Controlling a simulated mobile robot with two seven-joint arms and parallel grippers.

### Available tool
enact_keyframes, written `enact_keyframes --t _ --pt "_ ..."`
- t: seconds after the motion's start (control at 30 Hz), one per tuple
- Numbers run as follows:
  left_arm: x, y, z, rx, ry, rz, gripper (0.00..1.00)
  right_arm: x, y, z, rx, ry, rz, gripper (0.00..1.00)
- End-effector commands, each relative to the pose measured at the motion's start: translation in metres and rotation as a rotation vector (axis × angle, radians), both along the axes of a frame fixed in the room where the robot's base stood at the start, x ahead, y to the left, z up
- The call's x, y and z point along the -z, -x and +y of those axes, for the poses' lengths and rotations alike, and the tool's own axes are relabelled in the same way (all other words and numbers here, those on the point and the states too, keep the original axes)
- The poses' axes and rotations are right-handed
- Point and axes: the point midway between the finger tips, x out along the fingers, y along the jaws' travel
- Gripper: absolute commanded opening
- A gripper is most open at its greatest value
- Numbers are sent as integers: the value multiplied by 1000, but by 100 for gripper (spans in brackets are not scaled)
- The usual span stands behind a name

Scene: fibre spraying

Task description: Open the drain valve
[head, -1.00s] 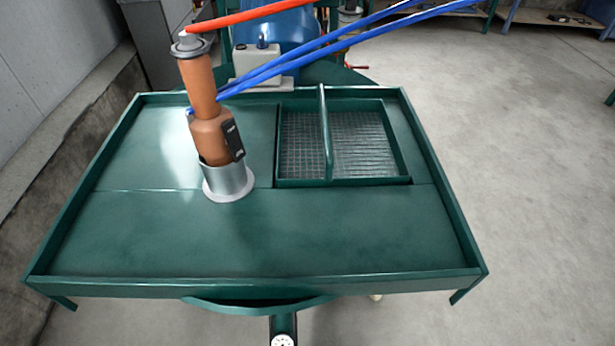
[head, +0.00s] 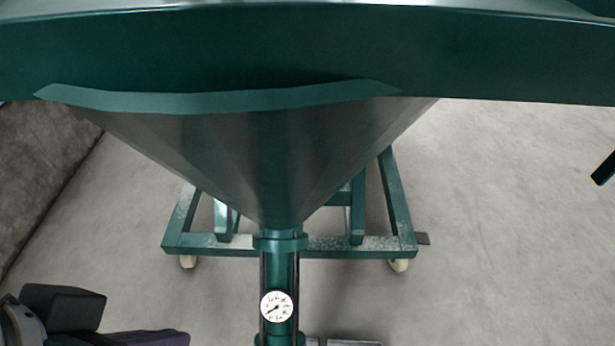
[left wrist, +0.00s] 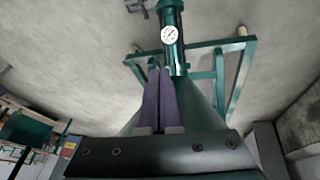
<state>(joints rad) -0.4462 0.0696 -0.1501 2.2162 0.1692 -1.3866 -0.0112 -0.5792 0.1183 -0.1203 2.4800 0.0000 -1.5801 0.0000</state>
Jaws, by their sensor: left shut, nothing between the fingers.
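A green cone-shaped hopper (head: 260,150) narrows down to a green outlet pipe (head: 280,270) with a round white gauge (head: 277,306) on it. The pipe also shows in the left wrist view (left wrist: 172,17), with the gauge (left wrist: 169,35). I cannot make out the drain valve clearly; the lower pipe is cut off by the head view's bottom edge. My left gripper (head: 185,338) is at the bottom left, left of the pipe. In the left wrist view its purple fingers (left wrist: 160,72) are together and empty, their tips appearing just below the gauge. My right gripper is not in view.
The hopper's green tray edge (head: 300,45) spans the top of the head view. A green wheeled frame (head: 210,245) stands on the floor behind the pipe. A dark bar (head: 605,168) shows at the right edge. Grey floor (head: 490,240) is clear at right.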

Motion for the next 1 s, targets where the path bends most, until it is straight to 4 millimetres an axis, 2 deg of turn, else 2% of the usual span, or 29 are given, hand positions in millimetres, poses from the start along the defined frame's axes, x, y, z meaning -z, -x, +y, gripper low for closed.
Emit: enact_keyframes --t 0.03,0.7,0.9,1.0 --pt "39 -2 -4 1 13 -1 0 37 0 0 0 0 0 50" --pt "289 -36 -54 -4 208 -30 0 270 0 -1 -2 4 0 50" --pt "346 -45 -66 -11 258 -37 0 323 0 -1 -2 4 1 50" --pt "362 -48 -70 -15 274 -40 0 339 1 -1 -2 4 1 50"
